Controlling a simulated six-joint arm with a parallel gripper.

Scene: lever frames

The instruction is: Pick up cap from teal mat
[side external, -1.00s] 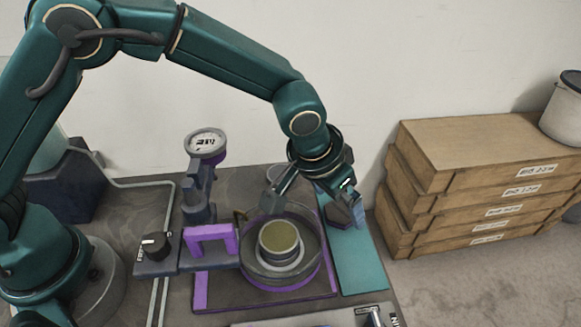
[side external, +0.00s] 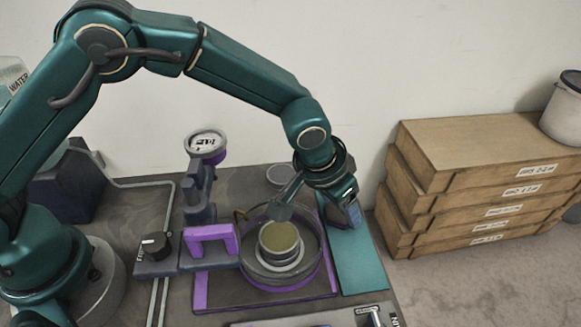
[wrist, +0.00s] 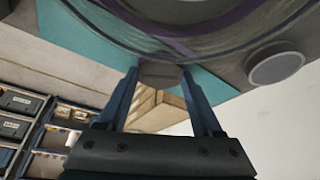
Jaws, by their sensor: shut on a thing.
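My gripper (side external: 346,210) is over the back part of the teal mat (side external: 359,262), behind and right of the round pan. In the wrist view, its two blue fingers (wrist: 160,82) are shut on a small grey-brown, faceted cap (wrist: 160,72). The cap sits between the fingertips. In the side view the gripper hides most or all of the cap, and I cannot tell whether it touches the mat. The mat also shows behind the fingers in the wrist view (wrist: 88,30).
The round pan (side external: 318,255) with a purple rim and a cup-like part (side external: 281,240) stands left of the mat. A gauge (side external: 205,143), purple handle (side external: 212,232) and knob (side external: 154,246) are further left. Stacked wooden boxes (side external: 470,160) stand right. The mat's front half is clear.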

